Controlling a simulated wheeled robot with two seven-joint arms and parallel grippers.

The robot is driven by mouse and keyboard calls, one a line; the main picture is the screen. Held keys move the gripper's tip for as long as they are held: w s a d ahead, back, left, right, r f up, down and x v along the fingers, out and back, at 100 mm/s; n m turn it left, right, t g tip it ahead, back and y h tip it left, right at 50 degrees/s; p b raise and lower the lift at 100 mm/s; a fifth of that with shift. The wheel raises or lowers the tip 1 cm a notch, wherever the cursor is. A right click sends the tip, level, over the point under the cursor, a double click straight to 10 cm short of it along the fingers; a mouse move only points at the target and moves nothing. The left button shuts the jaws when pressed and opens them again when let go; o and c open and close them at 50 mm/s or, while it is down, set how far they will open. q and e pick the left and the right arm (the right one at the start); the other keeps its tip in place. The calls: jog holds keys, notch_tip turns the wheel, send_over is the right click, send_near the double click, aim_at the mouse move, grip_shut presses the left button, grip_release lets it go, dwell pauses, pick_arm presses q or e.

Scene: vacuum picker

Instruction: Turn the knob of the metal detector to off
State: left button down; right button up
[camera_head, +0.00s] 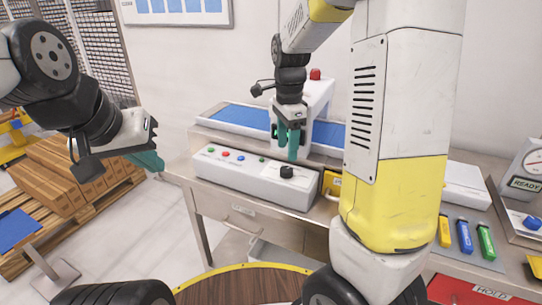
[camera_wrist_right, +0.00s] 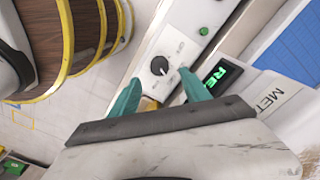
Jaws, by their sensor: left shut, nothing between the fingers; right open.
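The metal detector's white control box (camera_head: 250,181) stands on the bench with a row of coloured buttons and a black round knob (camera_head: 287,171) near its right end. In the right wrist view the knob (camera_wrist_right: 160,66) sits on a light plate with small marks around it. Its setting is too small to read. My right gripper (camera_head: 291,150) is just above the knob, fingers pointing down. In the wrist view its open teal fingers (camera_wrist_right: 160,88) appear on either side below the knob, apart from it. My left gripper (camera_head: 147,160) is shut and empty, left of the bench.
The blue conveyor belt (camera_head: 243,115) and white detector arch (camera_head: 318,97) with a red lamp stand behind the box. A lit green display (camera_wrist_right: 216,76) is beside the knob. Coloured bottles (camera_head: 464,236) lie at right. Cartons (camera_head: 75,170) are stacked on a pallet at left.

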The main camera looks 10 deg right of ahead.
aim_at(287, 169)
notch_tip(287, 169, down, 7)
jog(key=shift+f, duration=0.1)
dwell(0.3)
jog(key=shift+c, duration=0.2)
grip_shut()
